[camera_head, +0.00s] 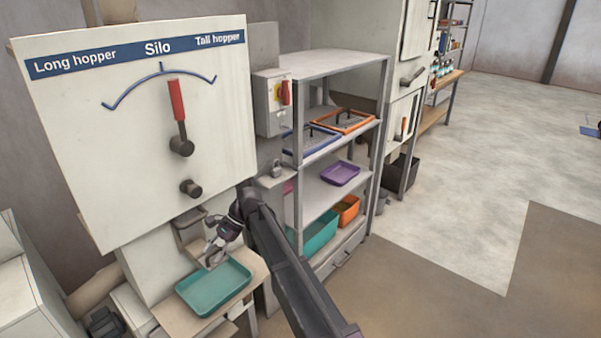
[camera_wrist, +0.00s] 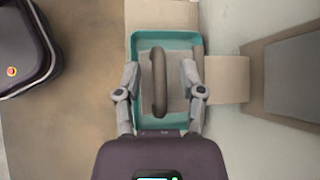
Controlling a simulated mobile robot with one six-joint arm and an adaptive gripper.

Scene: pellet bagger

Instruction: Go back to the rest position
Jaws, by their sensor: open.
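My gripper (camera_head: 211,256) is at the silo's outlet, just above a teal tray (camera_head: 212,288) on a small ledge. In the wrist view my gripper (camera_wrist: 159,72) is open, with one finger on each side of a brown bar-like handle (camera_wrist: 158,82). Gaps show between the handle and both fingers. The teal tray (camera_wrist: 139,45) lies beyond the fingers, and a flat beige part covers much of its inside. My arm crosses the middle of the head view.
The silo panel (camera_head: 110,150) with its red lever (camera_head: 177,100) stands at the left. A shelf rack (camera_head: 335,65) holding trays and bins stands close to the right of my arm. A control box (camera_head: 272,102) hangs between them. Open floor (camera_head: 455,180) lies at the right.

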